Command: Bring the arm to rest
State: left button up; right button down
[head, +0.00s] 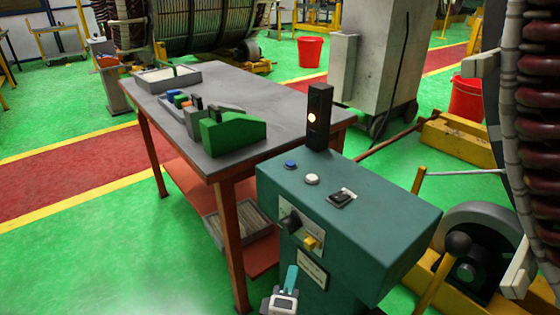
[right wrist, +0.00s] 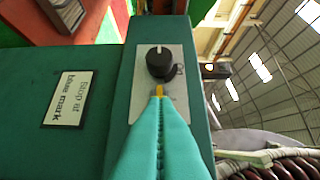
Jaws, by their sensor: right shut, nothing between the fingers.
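My right gripper (head: 291,270) is at the bottom of the head view, in front of the teal control box (head: 390,225). Its teal fingers are shut and empty; they also fill the lower middle of the right wrist view (right wrist: 159,100). The fingertips point at the box's front plate. A black rotary knob (head: 290,222) is on that plate, just beyond the fingertips in the right wrist view (right wrist: 160,62). A yellow switch (head: 312,242) sits beside it; mostly hidden behind the fingertips in the wrist view. Whether the fingers touch it I cannot tell. My left gripper is not in view.
The box top has a blue button (head: 291,165), a white button (head: 312,179) and a black switch (head: 342,198). A lit lamp post (head: 319,117) stands behind. A grey table (head: 280,85) with a green block (head: 233,133) is to the left. Green floor (head: 90,250) is clear at lower left.

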jog(key=s+d+f+m+g+y+p, duration=0.1)
jog(key=s+d+f+g+y+p, duration=0.2)
jog(key=f, duration=1.1)
jog(key=s+d+f+g+p, duration=0.3)
jog(key=s+f+g, duration=0.25)
jog(key=f, duration=0.75)
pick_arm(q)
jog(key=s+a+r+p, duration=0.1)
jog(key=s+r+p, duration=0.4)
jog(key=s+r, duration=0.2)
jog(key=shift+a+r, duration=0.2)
pick_arm(e)
jog(key=s+d+f+m+g, duration=0.2)
jog(key=s+d+f+m, duration=0.2)
jog(key=s, duration=0.6)
jog(key=s+d+f+m+g+y, duration=0.1)
jog(key=s+d+f+m+g, duration=0.2)
jog(key=s, duration=0.7)
jog(key=s+d+f+m+g, duration=0.3)
jog(key=s+d+f, duration=0.3)
jog(key=s, duration=0.5)
jog(key=shift+d+f+m, duration=0.35)
jog(key=shift+f+m, duration=0.25)
jog(key=shift+m, duration=0.3)
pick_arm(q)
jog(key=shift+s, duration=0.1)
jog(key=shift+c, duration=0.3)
pick_arm(e)
jog(key=shift+w, duration=0.1)
